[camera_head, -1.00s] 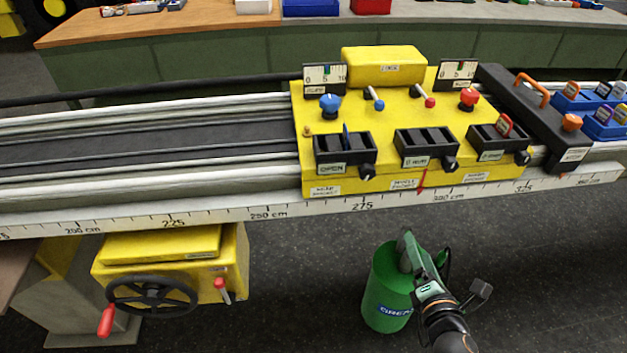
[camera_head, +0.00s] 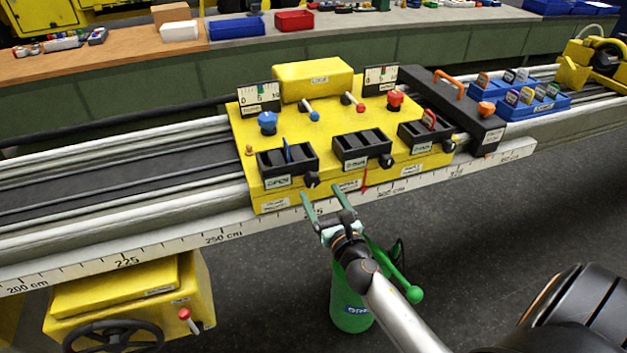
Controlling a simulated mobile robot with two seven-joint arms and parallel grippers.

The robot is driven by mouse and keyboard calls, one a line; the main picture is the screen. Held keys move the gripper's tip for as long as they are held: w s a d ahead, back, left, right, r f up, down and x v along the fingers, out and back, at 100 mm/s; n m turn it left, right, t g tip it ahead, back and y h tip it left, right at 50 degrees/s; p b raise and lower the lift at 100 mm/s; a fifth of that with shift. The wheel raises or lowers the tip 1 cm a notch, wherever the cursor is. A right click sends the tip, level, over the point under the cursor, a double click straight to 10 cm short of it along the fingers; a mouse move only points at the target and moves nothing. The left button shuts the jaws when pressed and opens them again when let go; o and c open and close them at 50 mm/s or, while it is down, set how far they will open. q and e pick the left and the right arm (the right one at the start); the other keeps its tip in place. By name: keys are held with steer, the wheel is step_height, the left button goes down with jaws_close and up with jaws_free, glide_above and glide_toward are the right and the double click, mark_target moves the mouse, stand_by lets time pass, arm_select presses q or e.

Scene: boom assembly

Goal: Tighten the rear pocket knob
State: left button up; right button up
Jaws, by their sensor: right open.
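Three black pockets sit along the front of the yellow carriage, each with a black knob at its lower right corner. The left pocket (camera_head: 275,163) carries a plate that seems to read OPEN and holds a thin blue piece; its knob (camera_head: 312,180) faces me. The middle pocket (camera_head: 360,150) looks empty. The right pocket (camera_head: 420,135) holds a red-framed tag. The lettering saying which pocket is the rear one is too small to read surely. My right gripper (camera_head: 325,200) is open and empty, its green fingers apart just below and in front of the left knob. My left gripper is not in view.
The yellow carriage (camera_head: 345,115) sits on a long rail with a white scale (camera_head: 180,247) along its front. A green grease can (camera_head: 350,305) stands below my right gripper. A yellow box with a handwheel (camera_head: 115,338) hangs at lower left. Blue tag trays (camera_head: 525,100) are at right.

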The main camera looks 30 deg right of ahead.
mark_target(314, 181)
steer(key=shift+x, duration=2.55)
steer(key=shift+c, duration=0.3)
jaws_close()
